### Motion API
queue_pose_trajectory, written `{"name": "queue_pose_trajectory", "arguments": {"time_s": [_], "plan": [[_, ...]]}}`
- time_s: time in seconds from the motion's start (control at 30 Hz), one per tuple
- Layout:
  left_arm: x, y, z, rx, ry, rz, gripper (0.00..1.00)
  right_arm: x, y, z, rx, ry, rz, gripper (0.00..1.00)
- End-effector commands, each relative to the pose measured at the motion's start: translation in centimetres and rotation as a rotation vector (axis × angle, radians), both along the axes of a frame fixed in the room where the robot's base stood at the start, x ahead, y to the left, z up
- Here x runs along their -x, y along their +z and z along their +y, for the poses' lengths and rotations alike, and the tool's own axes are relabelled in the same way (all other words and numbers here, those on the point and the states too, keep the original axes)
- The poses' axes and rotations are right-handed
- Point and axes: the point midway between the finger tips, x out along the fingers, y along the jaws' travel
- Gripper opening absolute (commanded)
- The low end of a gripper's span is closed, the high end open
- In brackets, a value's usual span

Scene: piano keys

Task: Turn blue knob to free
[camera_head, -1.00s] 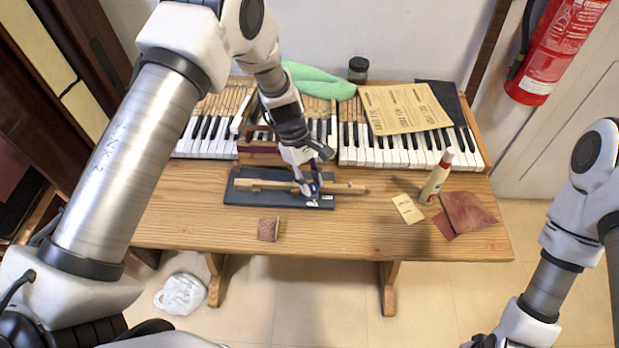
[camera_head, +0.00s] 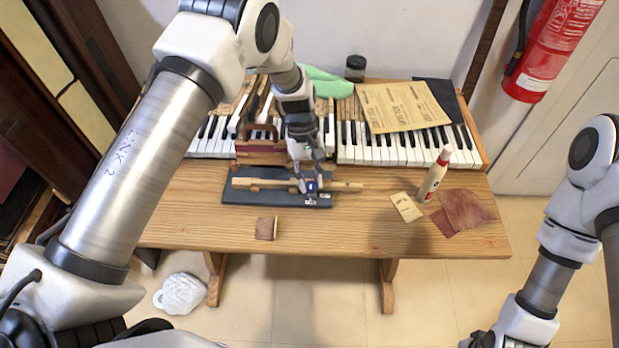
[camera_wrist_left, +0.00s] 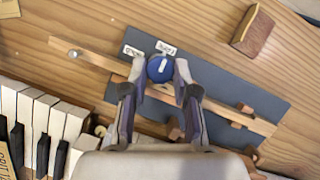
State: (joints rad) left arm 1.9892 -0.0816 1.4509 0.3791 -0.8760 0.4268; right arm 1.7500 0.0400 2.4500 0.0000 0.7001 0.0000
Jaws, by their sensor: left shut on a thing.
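The blue knob (camera_wrist_left: 159,68) sits on the dark base board (camera_wrist_left: 262,104), near one end, and carries a white pointer mark. In the wrist view the mark points roughly up toward two small white labels (camera_wrist_left: 166,47), whose text is hard to read. My left gripper (camera_wrist_left: 158,78) is shut on the knob, one finger on each side. In the head view the left gripper (camera_head: 309,182) comes down from above and mostly covers the knob (camera_head: 312,187). My right gripper (camera_head: 478,341) is only partly in view at the bottom edge, away from the table.
A wooden key stick (camera_head: 345,186) lies along the board (camera_head: 260,197). A glue bottle (camera_head: 433,175), sandpaper (camera_head: 405,107) and leather pieces (camera_head: 466,208) lie to the right. The table front (camera_head: 340,230) is mostly clear.

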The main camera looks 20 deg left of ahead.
Motion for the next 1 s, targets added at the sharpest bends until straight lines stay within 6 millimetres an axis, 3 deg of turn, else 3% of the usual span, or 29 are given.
{"name": "queue_pose_trajectory", "arguments": {"time_s": [0.17, 0.2, 0.23, 0.27, 0.67, 1.0], "plan": [[0.2, -0.2, 0.0, 0.001, 0.0, 0.006, 0.0, 0.0, 0.0, 0.0, 0.0, 0.0, 0.0, 0.31], [0.2, -0.2, 0.0, 0.001, 0.0, 0.006, 0.39, 0.0, 0.0, 0.0, 0.0, 0.0, 0.0, 0.31], [0.2, -0.2, 0.0, 0.001, 0.0, 0.006, 0.5, 0.0, 0.0, 0.0, 0.0, 0.0, 0.0, 0.31], [0.2, -0.2, 0.0, 0.001, 0.0, 0.006, 0.54, 0.0, 0.0, 0.0, 0.0, 0.0, 0.0, 0.31], [-0.3, 0.9, 0.2, 0.001, 0.002, -0.001, 0.54, 0.0, 0.0, 0.0, 0.0, 0.0, 0.0, 0.31], [-2.8, 8.4, 2.1, 0.001, 0.002, -0.002, 0.54, 0.0, 0.0, 0.0, 0.0, 0.0, 0.0, 0.31]]}}
